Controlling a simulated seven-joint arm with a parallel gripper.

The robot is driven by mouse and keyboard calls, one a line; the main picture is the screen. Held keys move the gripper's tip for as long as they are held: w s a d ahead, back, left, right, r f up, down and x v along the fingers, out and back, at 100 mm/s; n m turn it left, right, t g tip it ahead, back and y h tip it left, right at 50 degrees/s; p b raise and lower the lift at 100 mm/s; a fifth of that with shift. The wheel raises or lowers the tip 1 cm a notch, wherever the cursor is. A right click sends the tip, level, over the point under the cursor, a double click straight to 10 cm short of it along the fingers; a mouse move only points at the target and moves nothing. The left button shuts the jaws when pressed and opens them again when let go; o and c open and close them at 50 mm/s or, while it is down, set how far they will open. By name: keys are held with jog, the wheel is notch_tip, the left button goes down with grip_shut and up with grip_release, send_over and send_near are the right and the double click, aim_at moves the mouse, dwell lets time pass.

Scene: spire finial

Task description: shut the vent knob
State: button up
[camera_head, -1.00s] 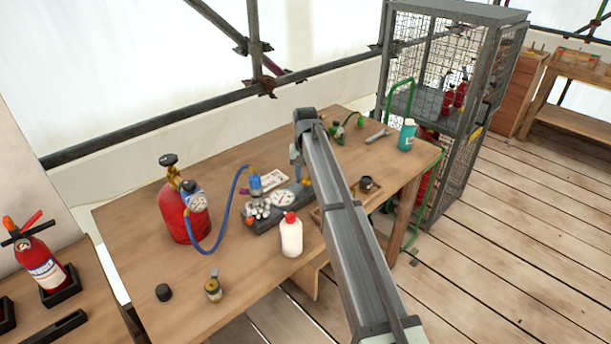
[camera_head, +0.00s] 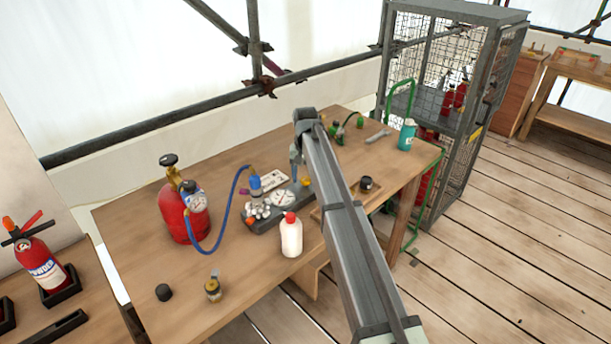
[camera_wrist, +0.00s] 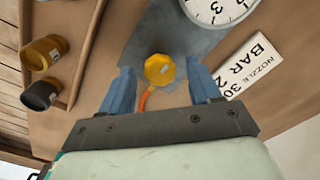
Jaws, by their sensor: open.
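In the wrist view, a yellow faceted knob (camera_wrist: 159,69), which I take as the vent knob, sits at the edge of a grey block, with an orange piece below it. My gripper (camera_wrist: 160,82) is open, with one blue finger on each side of the knob and a visible gap to both. I cannot tell how deep the fingertips reach beside it. In the head view the block (camera_head: 262,222) with its white gauge (camera_head: 285,197) lies on the bench (camera_head: 130,235).
A red cylinder (camera_head: 178,215) with a blue hose (camera_head: 226,215) stands left of the block. A white bottle (camera_head: 291,238) with a red cap is in front. A turquoise can (camera_head: 407,136) stands at the right. The white nozzle card (camera_wrist: 258,65) lies beside the block.

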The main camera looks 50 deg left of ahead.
aim_at(306, 179)
notch_tip(306, 179, up, 14)
dwell(0.7)
jog(key=shift+f, duration=0.15)
dwell(0.4)
